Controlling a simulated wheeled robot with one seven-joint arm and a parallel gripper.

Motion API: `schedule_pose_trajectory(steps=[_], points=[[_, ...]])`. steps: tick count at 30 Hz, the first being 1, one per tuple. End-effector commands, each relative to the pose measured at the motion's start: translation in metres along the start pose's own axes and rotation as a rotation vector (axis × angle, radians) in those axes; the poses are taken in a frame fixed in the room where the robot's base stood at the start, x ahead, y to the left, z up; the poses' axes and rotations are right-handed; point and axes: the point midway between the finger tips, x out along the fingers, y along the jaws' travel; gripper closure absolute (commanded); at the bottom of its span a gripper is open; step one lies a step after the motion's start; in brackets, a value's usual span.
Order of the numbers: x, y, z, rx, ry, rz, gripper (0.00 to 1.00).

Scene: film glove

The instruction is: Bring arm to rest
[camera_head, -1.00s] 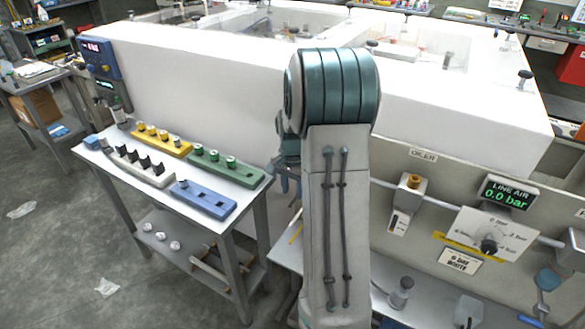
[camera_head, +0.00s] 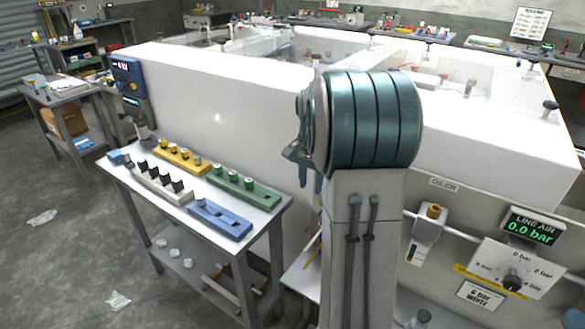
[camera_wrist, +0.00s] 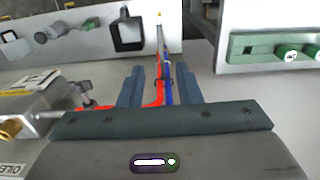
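My arm rises in front of the head camera, its grey link and teal joint filling the middle right of the head view. My gripper is mostly hidden behind the arm there; a small bluish part of it (camera_head: 303,158) shows left of the joint. In the wrist view my gripper (camera_wrist: 159,72) has its two dark blue fingers apart, with a clear gap between them. Red and blue lines show beyond the gap, and I see nothing held.
A small bench (camera_head: 262,218) at left carries a yellow rack (camera_head: 180,158), a green rack (camera_head: 243,188), a white rack (camera_head: 160,186) and a blue rack (camera_head: 220,220). A white enclosure (camera_head: 230,110) stands behind. A gauge panel (camera_head: 515,268) is at right; its display reads 0.0 bar.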

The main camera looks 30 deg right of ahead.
Motion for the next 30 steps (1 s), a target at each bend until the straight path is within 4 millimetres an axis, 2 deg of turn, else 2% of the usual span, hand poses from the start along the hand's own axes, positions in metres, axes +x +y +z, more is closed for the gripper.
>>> schedule_pose_trajectory(steps=[7,10,15,20,24,30], points=[[-0.001,0.000,0.002,-0.005,0.001,-0.001,0.69],[-0.008,-0.002,0.020,-0.064,0.015,-0.009,0.69],[-0.027,-0.001,0.079,-0.265,0.058,-0.035,0.69],[-0.037,0.011,0.141,-0.484,0.103,-0.061,0.69],[-0.037,0.029,0.190,-0.675,0.144,-0.085,0.69],[-0.027,0.058,0.244,-0.911,0.196,-0.116,0.69]])
